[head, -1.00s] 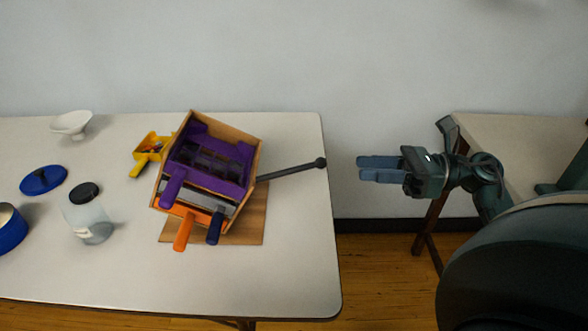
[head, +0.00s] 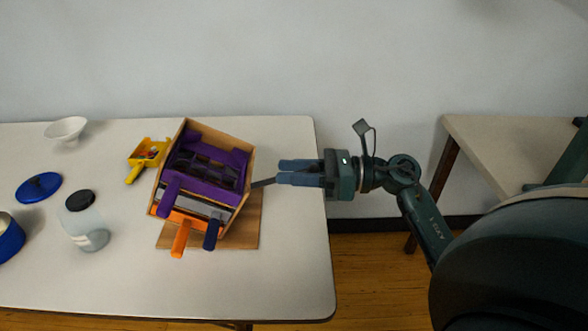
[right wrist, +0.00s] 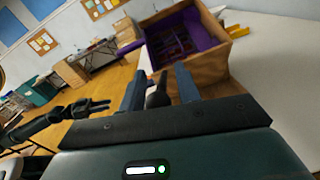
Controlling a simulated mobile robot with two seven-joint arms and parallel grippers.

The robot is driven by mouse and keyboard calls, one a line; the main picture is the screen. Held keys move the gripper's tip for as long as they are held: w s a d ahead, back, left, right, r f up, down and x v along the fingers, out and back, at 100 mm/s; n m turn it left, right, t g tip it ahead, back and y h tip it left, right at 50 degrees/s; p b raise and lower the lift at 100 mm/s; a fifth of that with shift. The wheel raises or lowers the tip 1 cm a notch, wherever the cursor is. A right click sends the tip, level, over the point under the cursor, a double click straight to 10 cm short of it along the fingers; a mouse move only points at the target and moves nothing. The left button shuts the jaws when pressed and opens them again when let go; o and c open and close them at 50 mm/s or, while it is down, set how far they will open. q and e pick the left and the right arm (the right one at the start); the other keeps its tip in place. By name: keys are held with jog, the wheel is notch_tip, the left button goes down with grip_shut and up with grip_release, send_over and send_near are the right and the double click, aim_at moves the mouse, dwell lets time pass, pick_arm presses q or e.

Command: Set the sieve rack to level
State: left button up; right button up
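The sieve rack (head: 246,160) is a wooden box on a wooden base board (head: 240,232) on the table, and it stands tilted. It holds a purple sieve (head: 205,160), with grey, orange and dark blue parts below. A dark lever (head: 263,183) sticks out from its right side. My right gripper (head: 283,172) is at the lever, open, with one finger on each side of its dark end (right wrist: 158,93) in the right wrist view. The lever's outer end is hidden in the head view. My left gripper (right wrist: 103,105) shows only in the right wrist view, open and empty.
A white funnel-like bowl (head: 66,128), a blue lid (head: 39,187), a jar (head: 86,225) and a blue round container (head: 8,238) stand at the left. The table's front right is clear.

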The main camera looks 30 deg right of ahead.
jog(key=shift+c, duration=0.4)
grip_shut()
